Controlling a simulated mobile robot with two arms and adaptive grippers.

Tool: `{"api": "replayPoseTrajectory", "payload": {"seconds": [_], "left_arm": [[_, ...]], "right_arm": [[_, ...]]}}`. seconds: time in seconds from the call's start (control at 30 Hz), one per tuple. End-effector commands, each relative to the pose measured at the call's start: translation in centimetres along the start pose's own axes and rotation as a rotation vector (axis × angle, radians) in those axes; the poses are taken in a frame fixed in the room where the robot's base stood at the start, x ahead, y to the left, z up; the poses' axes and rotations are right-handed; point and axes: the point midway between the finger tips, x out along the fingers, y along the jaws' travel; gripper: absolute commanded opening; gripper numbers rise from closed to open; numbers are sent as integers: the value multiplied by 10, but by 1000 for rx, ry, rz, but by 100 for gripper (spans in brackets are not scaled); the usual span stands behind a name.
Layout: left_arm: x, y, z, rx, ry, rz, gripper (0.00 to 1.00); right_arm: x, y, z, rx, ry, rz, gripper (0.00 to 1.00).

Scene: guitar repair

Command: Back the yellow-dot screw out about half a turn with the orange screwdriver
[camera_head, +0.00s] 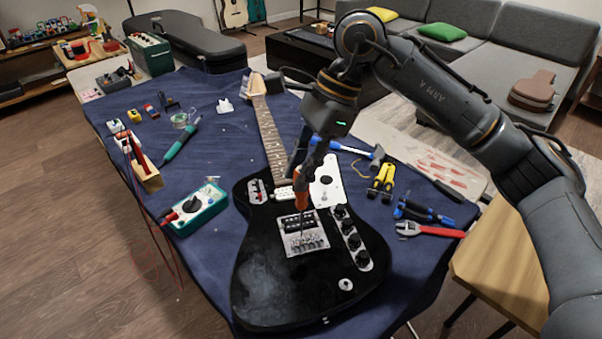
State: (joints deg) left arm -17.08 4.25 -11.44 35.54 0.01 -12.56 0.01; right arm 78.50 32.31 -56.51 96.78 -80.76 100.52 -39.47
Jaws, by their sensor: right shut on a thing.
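The black electric guitar (275,277) lies face up on the blue cloth, its neck pointing away. My right gripper (301,168) is above the guitar body, shut on the orange screwdriver (300,182). The screwdriver is close to upright, with its shaft pointing down at the metal bridge (304,240). I cannot tell whether its tip touches a screw. The yellow-dot screw is too small to make out. My left gripper is not in view.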

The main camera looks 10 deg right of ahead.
Motion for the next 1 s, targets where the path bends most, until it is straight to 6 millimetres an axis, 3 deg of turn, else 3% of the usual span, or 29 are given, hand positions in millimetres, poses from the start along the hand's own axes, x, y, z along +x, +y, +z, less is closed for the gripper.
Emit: {"api": "replayPoseTrajectory", "payload": {"seconds": [0.17,0.23,0.43,0.73,1.0], "left_arm": [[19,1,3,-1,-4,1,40],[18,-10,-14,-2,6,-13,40],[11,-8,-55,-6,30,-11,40],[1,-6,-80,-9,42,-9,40],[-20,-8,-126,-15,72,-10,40]], "right_arm": [[3,0,-2,210,1,-98,0],[3,0,-2,290,0,-132,0],[2,-1,-1,467,0,-207,0],[1,-2,-1,597,0,-260,0],[2,-1,-2,838,1,-368,0]]}}
